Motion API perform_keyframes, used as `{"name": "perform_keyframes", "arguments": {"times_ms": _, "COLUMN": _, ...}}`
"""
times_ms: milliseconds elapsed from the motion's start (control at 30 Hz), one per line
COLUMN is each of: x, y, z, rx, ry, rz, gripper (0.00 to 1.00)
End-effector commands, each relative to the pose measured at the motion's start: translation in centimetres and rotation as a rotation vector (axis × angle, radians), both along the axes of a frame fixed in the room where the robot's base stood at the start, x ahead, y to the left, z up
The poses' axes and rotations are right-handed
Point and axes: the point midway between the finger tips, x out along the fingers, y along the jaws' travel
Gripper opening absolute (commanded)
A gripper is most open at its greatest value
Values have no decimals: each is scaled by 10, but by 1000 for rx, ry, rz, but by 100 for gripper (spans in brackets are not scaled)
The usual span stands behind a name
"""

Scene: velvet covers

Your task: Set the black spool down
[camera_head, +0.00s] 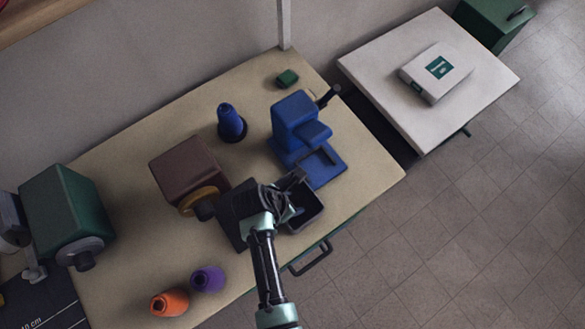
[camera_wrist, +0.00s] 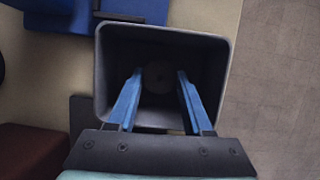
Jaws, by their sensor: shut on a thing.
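The black spool (camera_wrist: 157,78) shows as a dark round top between the two blue fingers of my gripper (camera_wrist: 160,76) in the wrist view. My gripper is shut on it. The spool is over or inside an open black bin (camera_wrist: 104,62); its height against the bin floor cannot be told, dark on dark. In the head view my gripper (camera_head: 291,195) is at the bin (camera_head: 318,212) near the table's front edge, and my wrist hides the spool.
A blue machine (camera_head: 294,118) stands behind the bin, and a brown machine (camera_head: 188,168) to its left. A blue spool (camera_head: 230,124), purple spool (camera_head: 208,279) and orange spool (camera_head: 169,303) stand on the table (camera_head: 130,245). A white side table (camera_head: 365,65) is at the right.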

Motion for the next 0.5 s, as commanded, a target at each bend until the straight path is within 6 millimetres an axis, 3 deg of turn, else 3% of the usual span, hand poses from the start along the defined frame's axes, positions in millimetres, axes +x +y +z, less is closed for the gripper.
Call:
{"name": "perform_keyframes", "arguments": {"times_ms": 333, "x": 0, "y": 0, "z": -4, "rx": -1, "ry": -1, "rz": 0, "gripper": 0}}
{"name": "perform_keyframes", "arguments": {"times_ms": 367, "x": 0, "y": 0, "z": -4, "rx": 0, "ry": -1, "rz": 0, "gripper": 52}}
{"name": "perform_keyframes", "arguments": {"times_ms": 500, "x": 0, "y": 0, "z": -3, "rx": 0, "ry": -1, "rz": 0, "gripper": 77}}
